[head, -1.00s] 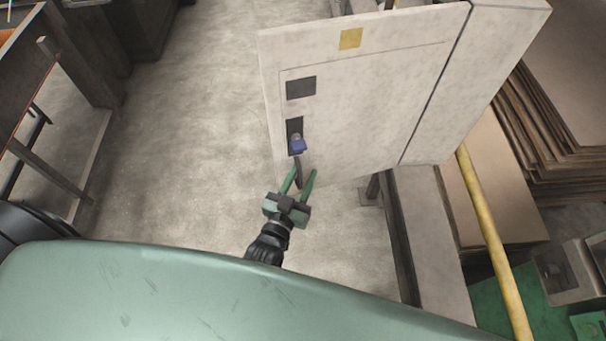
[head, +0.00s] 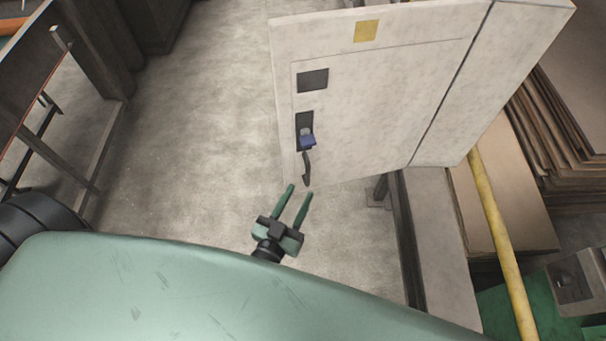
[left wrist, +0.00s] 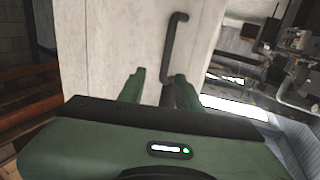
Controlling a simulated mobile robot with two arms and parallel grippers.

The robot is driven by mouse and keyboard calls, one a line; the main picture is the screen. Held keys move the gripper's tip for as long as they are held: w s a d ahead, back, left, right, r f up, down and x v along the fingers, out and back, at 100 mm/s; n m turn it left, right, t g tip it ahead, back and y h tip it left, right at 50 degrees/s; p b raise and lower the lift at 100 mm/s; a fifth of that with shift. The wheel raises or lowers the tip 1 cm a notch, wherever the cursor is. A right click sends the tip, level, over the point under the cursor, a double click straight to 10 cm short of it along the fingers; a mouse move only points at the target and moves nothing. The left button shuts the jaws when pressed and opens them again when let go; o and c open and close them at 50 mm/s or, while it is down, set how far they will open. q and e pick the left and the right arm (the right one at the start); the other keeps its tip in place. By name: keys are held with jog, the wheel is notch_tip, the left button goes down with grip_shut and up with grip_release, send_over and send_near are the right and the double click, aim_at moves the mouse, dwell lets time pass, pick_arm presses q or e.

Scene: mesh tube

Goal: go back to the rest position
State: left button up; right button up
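My left gripper (head: 299,191) is open and empty. A blue part (head: 307,141) sits in the dark recess above the handle. My right gripper is not in view.
The floor (head: 200,140) left of the cabinet is clear. A dark metal frame (head: 85,130) stands at the left. A yellow rail (head: 495,230) and stacked brown sheets (head: 555,150) lie to the right.

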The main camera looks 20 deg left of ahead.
pick_arm(q)
jog(key=s+f+m+g+b, duration=0.1)
jog(key=s+f+g, duration=0.35)
jog(key=f, duration=0.95)
jog(key=s+f+g+b, duration=0.1)
jog(key=s+f+g, duration=0.4)
jog(key=f, duration=0.9)
jog(key=s+a+f+g+b, duration=0.1)
jog(key=s+a+f+g, duration=0.2)
jog(key=s+f, duration=0.5)
jog(key=s+a+f+g+y+b, duration=0.1)
jog(key=s+a+f+g, duration=0.3)
jog(key=s, duration=0.9)
notch_tip(320, 180, down, 4)
jog(key=shift+s+a+f+m, duration=0.2)
jog(key=shift+s+a+m, duration=0.15)
jog(key=shift+a, duration=0.6)
jog(key=shift+g, duration=0.25)
jog(key=shift+d, duration=0.1)
